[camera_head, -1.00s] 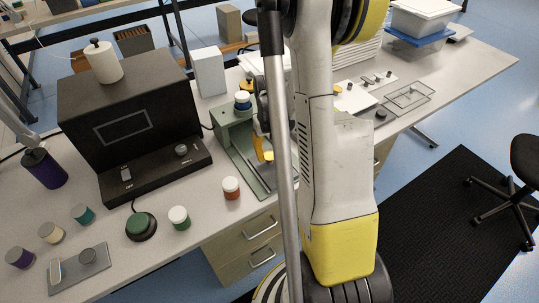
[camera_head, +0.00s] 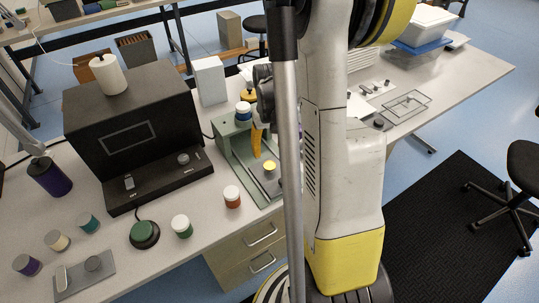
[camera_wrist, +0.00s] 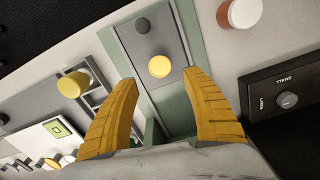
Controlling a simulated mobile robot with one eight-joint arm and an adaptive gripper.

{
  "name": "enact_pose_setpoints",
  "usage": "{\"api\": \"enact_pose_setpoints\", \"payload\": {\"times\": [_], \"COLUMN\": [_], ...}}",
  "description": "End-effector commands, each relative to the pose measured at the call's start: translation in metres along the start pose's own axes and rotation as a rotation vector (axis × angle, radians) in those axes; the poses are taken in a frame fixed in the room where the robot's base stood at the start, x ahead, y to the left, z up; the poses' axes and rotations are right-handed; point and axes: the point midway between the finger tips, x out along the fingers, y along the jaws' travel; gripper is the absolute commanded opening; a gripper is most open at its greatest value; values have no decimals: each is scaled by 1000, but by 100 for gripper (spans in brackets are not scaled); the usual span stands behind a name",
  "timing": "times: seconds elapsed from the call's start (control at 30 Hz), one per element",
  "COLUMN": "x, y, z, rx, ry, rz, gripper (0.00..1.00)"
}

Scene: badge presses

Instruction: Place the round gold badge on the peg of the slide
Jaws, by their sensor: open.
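The round gold badge (camera_wrist: 160,66) lies on the grey slide (camera_wrist: 174,98) of the green press (camera_head: 228,137). It also shows in the head view (camera_head: 269,167). No peg shows around the badge, so I cannot tell if it is seated on one. A dark knob (camera_wrist: 143,25) stands on the slide beyond the badge. My gripper (camera_wrist: 160,79) is open, with its yellow fingers on either side of the slide in the wrist view. In the head view one yellow finger (camera_head: 256,142) shows above and left of the badge, apart from it.
Another gold round piece (camera_wrist: 75,83) sits by a grey rack left of the slide. A black machine (camera_head: 130,125) stands left of the press.

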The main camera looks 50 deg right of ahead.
Motion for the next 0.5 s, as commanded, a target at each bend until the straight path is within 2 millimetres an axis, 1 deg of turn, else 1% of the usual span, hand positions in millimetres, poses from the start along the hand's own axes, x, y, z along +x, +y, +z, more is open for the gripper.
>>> {"api": "enact_pose_setpoints", "payload": {"times": [0.03,0.1,0.2,0.3,0.43,0.5], "x": [-15,-28,-41,-48,-52,-56], "y": [0,0,0,0,-1,-6], "z": [0,0,0,0,0,1], "rx": [0,0,0,0,-1,-9], "ry": [0,0,0,0,1,12], "rz": [0,0,0,0,0,2], "gripper": [57,57,57,57,57,57]}}
